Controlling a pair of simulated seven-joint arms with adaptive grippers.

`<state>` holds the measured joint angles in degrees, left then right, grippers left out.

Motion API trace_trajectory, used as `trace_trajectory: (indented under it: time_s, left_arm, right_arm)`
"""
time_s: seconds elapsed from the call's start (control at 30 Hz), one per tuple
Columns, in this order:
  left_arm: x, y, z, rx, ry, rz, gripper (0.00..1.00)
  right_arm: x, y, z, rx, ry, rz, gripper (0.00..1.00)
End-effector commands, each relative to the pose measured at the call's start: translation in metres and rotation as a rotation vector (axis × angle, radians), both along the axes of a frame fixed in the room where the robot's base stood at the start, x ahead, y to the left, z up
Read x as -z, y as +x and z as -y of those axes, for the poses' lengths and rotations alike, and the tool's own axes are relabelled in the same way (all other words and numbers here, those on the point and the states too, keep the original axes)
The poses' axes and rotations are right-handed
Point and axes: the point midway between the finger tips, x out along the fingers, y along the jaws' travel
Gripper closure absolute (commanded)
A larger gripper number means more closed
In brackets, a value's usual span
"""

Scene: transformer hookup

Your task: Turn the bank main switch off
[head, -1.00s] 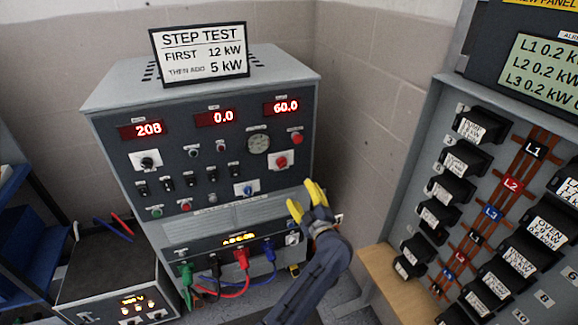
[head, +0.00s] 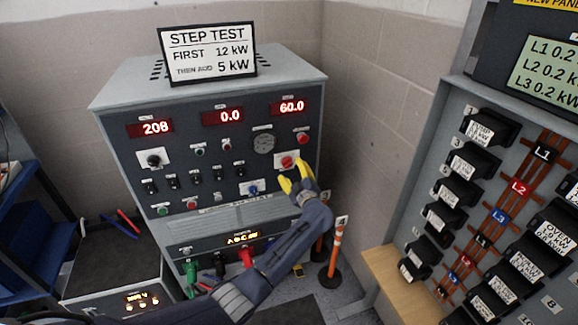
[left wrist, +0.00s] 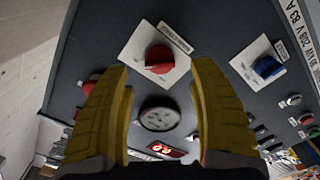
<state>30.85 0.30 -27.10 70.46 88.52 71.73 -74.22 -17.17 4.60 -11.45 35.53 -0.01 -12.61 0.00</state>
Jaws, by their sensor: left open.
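The grey load bank cabinet (head: 290,215) carries several switches; its small labels are too small to read for certain. A red rotary knob on a white plate (head: 287,161) is at the right of its front, and it also shows in the left wrist view (left wrist: 159,58). A blue knob on a white plate (head: 252,188) is lower, also in the left wrist view (left wrist: 267,67). A black knob (head: 154,160) is at the left. My left gripper (head: 296,176), with yellow fingers, is open and empty just below the red knob; no contact shows. My right gripper is not in view.
A red push button (head: 303,138) and a round gauge (head: 264,143) are close to the red knob. Coloured cables plug in low on the cabinet, partly behind my left arm. An orange post (head: 337,245) stands right of it. A breaker panel (head: 450,100) is at the right.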

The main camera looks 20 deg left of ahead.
Motion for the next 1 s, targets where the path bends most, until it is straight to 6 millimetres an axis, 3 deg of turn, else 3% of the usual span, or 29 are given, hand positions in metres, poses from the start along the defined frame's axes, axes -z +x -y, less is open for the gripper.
trace_trajectory:
  time_s: [0.3,0.83,1.0]
  left_arm:
    - [-0.001,0.029,-0.02,0.0,0.001,-0.001,0.4]
    - [0.0,0.034,-0.024,-0.001,-0.001,0.0,0.41]
    - [0.0,0.034,-0.024,-0.001,-0.001,0.0,0.6]
  right_arm:
    - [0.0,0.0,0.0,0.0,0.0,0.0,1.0]
    - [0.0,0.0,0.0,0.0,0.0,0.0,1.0]
    - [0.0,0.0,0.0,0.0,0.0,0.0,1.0]
